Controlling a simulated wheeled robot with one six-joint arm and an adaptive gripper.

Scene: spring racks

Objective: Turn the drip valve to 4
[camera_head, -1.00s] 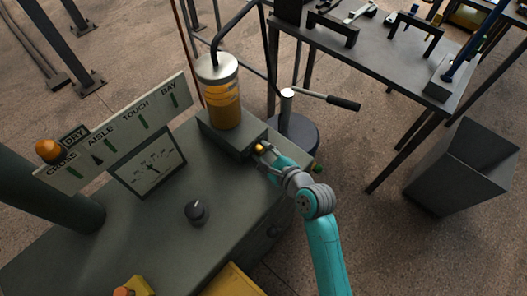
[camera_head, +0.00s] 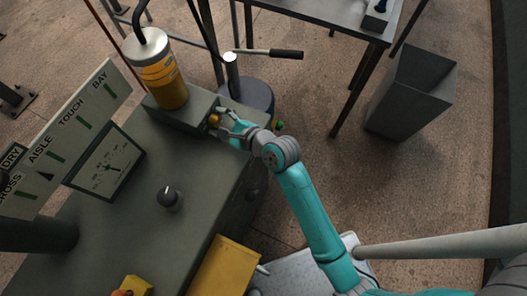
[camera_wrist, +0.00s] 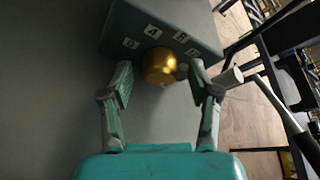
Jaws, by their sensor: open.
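The drip valve is a brass knob (camera_wrist: 159,65) on the face of a grey block (camera_wrist: 165,15); it also shows in the head view (camera_head: 214,119). Small white number plates arc above the knob; a 4 (camera_wrist: 152,31) is readable, the others are hard to read. My gripper (camera_wrist: 162,80) is open, with one finger at each side of the knob; I see gaps between the fingers and the knob. In the head view my gripper (camera_head: 226,124) reaches the block from the right. The knob's pointer mark cannot be made out.
A yellow oil cylinder (camera_head: 167,86) stands on the block, on a grey cabinet (camera_head: 130,225). A dark dial knob (camera_head: 168,197) and a gauge (camera_head: 105,164) are to the left. A lever handle (camera_head: 272,53) sticks out behind the block. A grey bin (camera_head: 410,95) stands right.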

